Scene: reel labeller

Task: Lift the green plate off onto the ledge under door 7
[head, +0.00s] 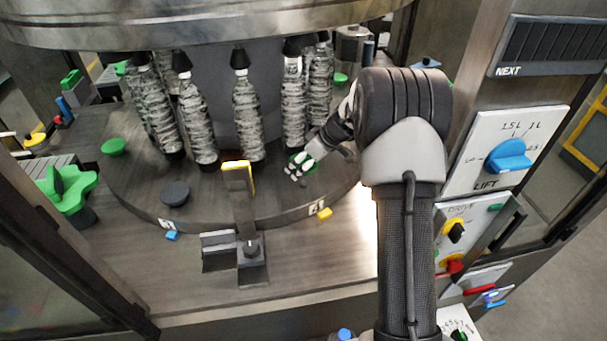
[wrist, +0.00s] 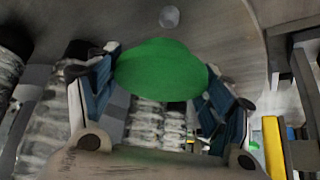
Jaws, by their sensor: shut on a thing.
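My gripper (head: 298,170) is at the right part of the round dark turntable (head: 270,205), low beside the bottles. In the wrist view its two blue-padded fingers (wrist: 162,95) are shut on the green plate (wrist: 160,68), one at each side of the round disc. In the head view only a little of the held plate (head: 304,158) shows between the fingers. I cannot tell whether it still touches the turntable. I cannot make out a door marked 7 or its ledge.
Several wrapped bottles (head: 247,115) hang around the central column. Another green disc (head: 113,146) and a dark grey disc (head: 175,192) lie on the turntable. A yellow-edged upright bracket (head: 238,180) stands left of my gripper. A control panel (head: 505,150) is right of my arm.

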